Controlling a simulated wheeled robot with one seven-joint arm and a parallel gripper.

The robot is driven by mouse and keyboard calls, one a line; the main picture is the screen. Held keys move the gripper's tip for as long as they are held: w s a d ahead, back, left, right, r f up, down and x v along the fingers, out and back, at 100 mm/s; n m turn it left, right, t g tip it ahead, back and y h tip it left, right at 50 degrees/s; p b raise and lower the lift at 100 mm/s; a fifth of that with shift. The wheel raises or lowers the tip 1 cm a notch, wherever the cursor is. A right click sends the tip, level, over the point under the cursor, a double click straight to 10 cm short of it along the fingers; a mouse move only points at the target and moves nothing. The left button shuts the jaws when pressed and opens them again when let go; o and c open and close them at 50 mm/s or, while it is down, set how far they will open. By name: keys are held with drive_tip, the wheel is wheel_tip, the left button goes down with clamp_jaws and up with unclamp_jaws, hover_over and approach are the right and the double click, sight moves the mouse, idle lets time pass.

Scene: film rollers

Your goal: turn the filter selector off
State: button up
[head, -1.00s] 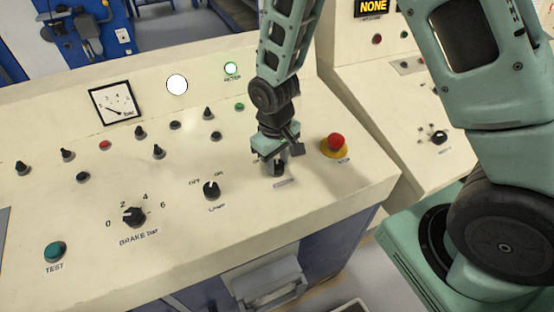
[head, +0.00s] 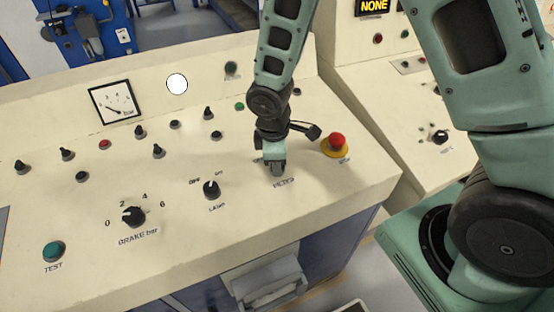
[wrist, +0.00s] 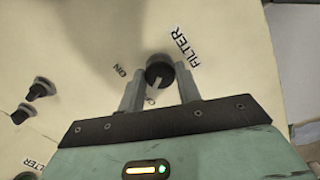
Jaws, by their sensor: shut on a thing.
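The filter selector is a black round knob (wrist: 158,69) on the cream panel, beside a FILTER label in the wrist view. Its pale pointer line aims at the partly hidden label below it, away from the ON label (wrist: 119,71). My gripper (wrist: 160,84) has one finger on each side of the knob and is shut on it. In the head view my gripper (head: 276,170) points down at the panel and mostly hides the knob. The filter lamp (head: 231,67) on the raised back panel is dark.
A red emergency button (head: 336,141) on a yellow base stands close to the right of my gripper. The lamp selector (head: 211,189) is to the left, with the brake knob (head: 134,215) farther left. The panel's front edge is near.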

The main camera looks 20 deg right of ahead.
drive_tip(key=shift+r+n, duration=0.1)
drive_tip(key=shift+n, duration=0.3)
drive_tip(key=o, duration=1)
drive_tip(key=shift+c, duration=0.2)
wheel_tip(320, 180, up, 17)
drive_tip(key=s+a, duration=0.1)
drive_tip(key=shift+a, duration=0.35)
drive_tip(key=shift+s+r, duration=0.15)
